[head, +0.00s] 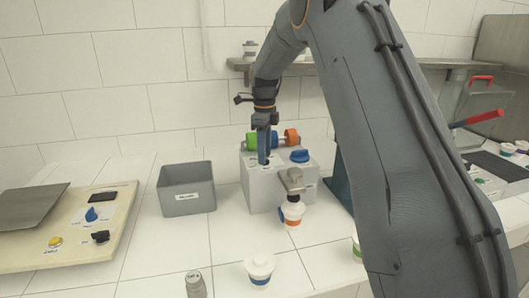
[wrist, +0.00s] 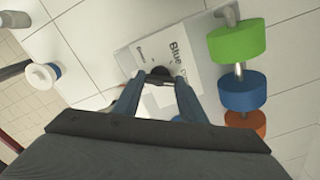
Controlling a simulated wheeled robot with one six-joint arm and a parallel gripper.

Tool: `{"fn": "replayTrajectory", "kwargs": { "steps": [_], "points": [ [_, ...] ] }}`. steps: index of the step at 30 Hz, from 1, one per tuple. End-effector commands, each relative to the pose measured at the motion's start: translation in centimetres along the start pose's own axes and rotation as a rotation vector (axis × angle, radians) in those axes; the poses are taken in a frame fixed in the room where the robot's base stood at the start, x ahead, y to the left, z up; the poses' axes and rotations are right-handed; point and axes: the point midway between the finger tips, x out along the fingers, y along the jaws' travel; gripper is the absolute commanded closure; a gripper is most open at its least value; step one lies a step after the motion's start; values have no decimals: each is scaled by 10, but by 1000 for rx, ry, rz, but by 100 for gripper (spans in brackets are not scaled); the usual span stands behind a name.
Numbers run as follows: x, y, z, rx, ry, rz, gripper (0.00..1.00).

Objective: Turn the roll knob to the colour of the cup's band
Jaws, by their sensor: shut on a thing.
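A grey-white cup filler (head: 263,190) stands on the tiled counter. A white cup (head: 292,211) sits under its spout and shows an orange band low down, with a small blue patch at its left. On top of the filler, green (head: 252,141), blue (wrist: 243,91) and orange (head: 291,137) rolls sit on a rod. My gripper (wrist: 160,82) is shut on a small black knob (wrist: 160,72), seemingly the roll knob, beside a printed "Blue" label (wrist: 178,58). My fingers partly hide the knob, so its pointing direction is unclear.
A blue knob (head: 300,156) is on the filler's right side. A grey bin (head: 187,190) stands left of it. A blue-banded cup (head: 260,269) and a small grey shaker (head: 195,285) stand in front. A beige control board (head: 70,252) lies at left.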

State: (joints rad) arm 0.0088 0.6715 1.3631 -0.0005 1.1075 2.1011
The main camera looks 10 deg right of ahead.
Motion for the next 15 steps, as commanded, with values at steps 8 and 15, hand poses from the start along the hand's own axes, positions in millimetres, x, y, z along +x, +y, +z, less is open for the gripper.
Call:
{"fn": "replayTrajectory", "kwargs": {
  "steps": [8,15],
  "points": [
    [-1,0,1,0,-2,-3,44],
    [-6,-1,1,-1,-2,-3,44]
  ]
}}
